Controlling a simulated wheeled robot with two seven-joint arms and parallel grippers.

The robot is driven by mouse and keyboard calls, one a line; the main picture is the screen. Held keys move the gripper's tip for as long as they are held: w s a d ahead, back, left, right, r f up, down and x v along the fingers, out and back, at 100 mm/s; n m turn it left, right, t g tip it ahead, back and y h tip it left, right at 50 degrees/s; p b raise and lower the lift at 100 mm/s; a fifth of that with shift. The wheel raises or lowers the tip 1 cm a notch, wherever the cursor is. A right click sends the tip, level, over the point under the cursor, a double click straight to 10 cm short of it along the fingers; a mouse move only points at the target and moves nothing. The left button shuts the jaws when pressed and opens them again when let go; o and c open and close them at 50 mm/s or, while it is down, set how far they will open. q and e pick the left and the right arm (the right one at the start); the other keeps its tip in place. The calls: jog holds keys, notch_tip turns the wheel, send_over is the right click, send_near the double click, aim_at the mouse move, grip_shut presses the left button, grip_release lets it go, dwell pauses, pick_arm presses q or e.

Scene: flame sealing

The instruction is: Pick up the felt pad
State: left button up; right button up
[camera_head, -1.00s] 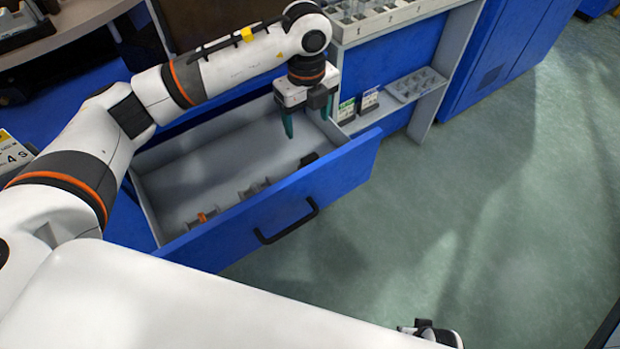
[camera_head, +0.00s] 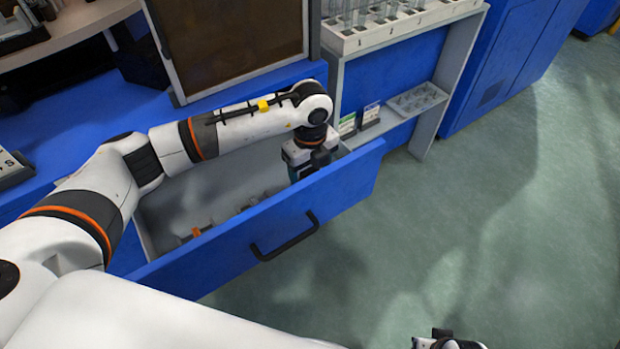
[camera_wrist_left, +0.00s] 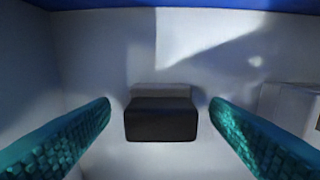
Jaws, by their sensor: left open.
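A dark block with a paler grey strip along its far side, which I take to be the felt pad (camera_wrist_left: 161,122), lies in the open drawer (camera_head: 335,184) in the left wrist view. My left gripper (camera_head: 298,173) reaches down into the drawer's right end in the head view. In the left wrist view its teal fingers (camera_wrist_left: 160,103) are open, one on each side of the block, with a gap on both sides. The block is hidden or cannot be made out in the head view. Part of what seems to be my right gripper (camera_head: 445,341) shows at the bottom edge, its jaws unclear.
The drawer's blue front with a black handle (camera_head: 286,240) stands close to my left gripper. Small holders with an orange part (camera_head: 196,232) lie further left in the drawer. A pale object (camera_wrist_left: 290,105) lies right of the fingers. A rack of tubes (camera_head: 385,30) stands behind.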

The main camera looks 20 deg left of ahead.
aim_at(310, 171)
pick_arm(q)
jog(key=shift+f, duration=0.65)
pick_arm(e)
jog(key=shift+r, duration=0.4)
pick_arm(q)
jog(key=c, duration=1.1)
jog(key=shift+r, duration=0.15)
